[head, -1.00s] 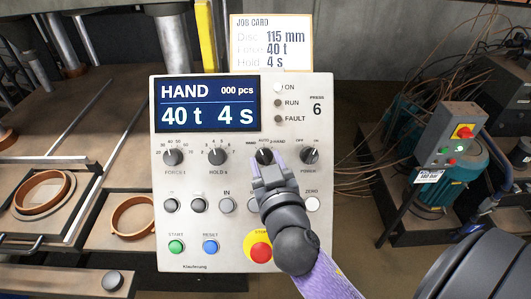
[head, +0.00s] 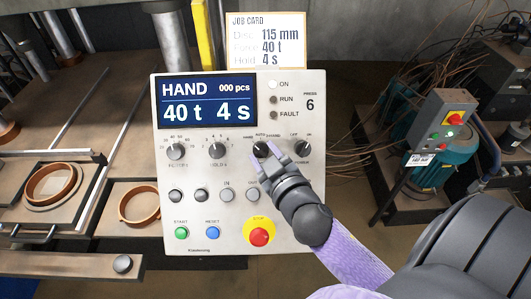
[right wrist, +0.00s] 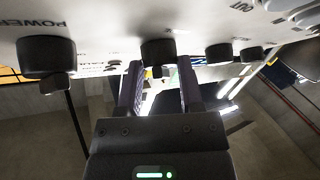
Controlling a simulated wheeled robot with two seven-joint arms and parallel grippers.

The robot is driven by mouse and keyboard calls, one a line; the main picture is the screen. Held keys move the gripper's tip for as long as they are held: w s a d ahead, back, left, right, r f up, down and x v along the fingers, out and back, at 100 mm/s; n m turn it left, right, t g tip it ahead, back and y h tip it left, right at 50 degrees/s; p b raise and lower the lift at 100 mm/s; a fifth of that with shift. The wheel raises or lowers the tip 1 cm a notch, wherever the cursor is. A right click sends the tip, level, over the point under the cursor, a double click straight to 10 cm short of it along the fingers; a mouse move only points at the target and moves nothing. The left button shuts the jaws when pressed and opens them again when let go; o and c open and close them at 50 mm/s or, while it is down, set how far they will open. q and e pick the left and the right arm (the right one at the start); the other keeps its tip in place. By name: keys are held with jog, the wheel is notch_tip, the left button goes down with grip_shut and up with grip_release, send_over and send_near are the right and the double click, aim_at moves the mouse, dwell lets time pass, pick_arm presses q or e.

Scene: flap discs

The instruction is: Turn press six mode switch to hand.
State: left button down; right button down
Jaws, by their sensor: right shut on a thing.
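The press six control panel (head: 166,222) faces me in the head view, and its display (head: 207,101) reads HAND, 40 t, 4 s, 000 pcs. The mode switch (head: 261,149) is a black knob in the knob row, with AUTO printed above it. My right gripper (head: 269,160) reaches it from the lower right and is shut on it. In the right wrist view, the knob (right wrist: 158,48) sits between the two fingers. The fingers partly cover the switch, and I cannot read its pointer clearly. My left gripper is not in view.
The power knob (head: 303,148) is close to the right of my gripper; the hold knob (head: 217,150) is to the left. The red stop button (head: 259,237) lies below. A job card (head: 265,40) stands above the panel. Brown rings (head: 139,204) lie at the left.

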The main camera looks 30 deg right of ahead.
jog(key=shift+c, duration=1.2)
grip_release()
jog(key=s+a+r+b, duration=0.1)
jog(key=s+b, duration=0.1)
jog(key=s, duration=0.7)
jog(key=shift+s+a, duration=0.15)
jog(key=shift+s, duration=0.25)
